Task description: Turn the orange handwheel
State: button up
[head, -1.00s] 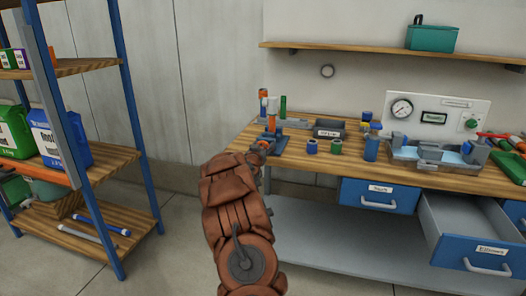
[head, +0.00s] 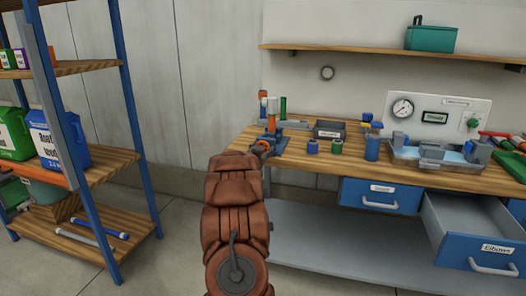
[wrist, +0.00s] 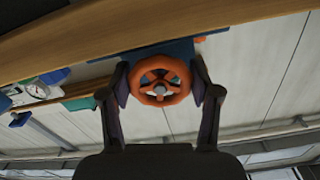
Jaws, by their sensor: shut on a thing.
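The orange handwheel (wrist: 146,92) is a spoked ring with a grey hub, in the middle of the wrist view. It is mounted in front of a blue body (wrist: 178,50). My gripper (wrist: 160,80) has one dark finger on each side of the wheel and is shut on its rim. In the head view my gripper (head: 262,148) is at the front left edge of the workbench. There my own arm and gripper mostly hide the wheel.
The wooden workbench (head: 420,180) carries blue and green fittings, a grey bin (head: 328,130) and a gauge panel (head: 438,112). A drawer (head: 480,245) stands open at the right. A blue-framed shelf rack (head: 135,150) stands at the left.

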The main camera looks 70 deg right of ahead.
jog(key=shift+f+m+b, duration=0.2)
jog(key=shift+m+b, duration=0.55)
jog(key=shift+f+m+b, duration=0.2)
jog(key=shift+m+b, duration=0.5)
jog(key=shift+m, duration=0.05)
jog(key=shift+w+a+m, duration=0.1)
jog(key=shift+m, duration=0.2)
jog(key=shift+f, duration=0.15)
jog(key=shift+w+f, duration=0.15)
jog(key=o, duration=1.2)
jog(key=shift+w+a+f, duration=0.1)
jog(key=shift+w, duration=0.05)
jog(key=shift+c, duration=0.2)
jog(key=shift+s+r, duration=0.2)
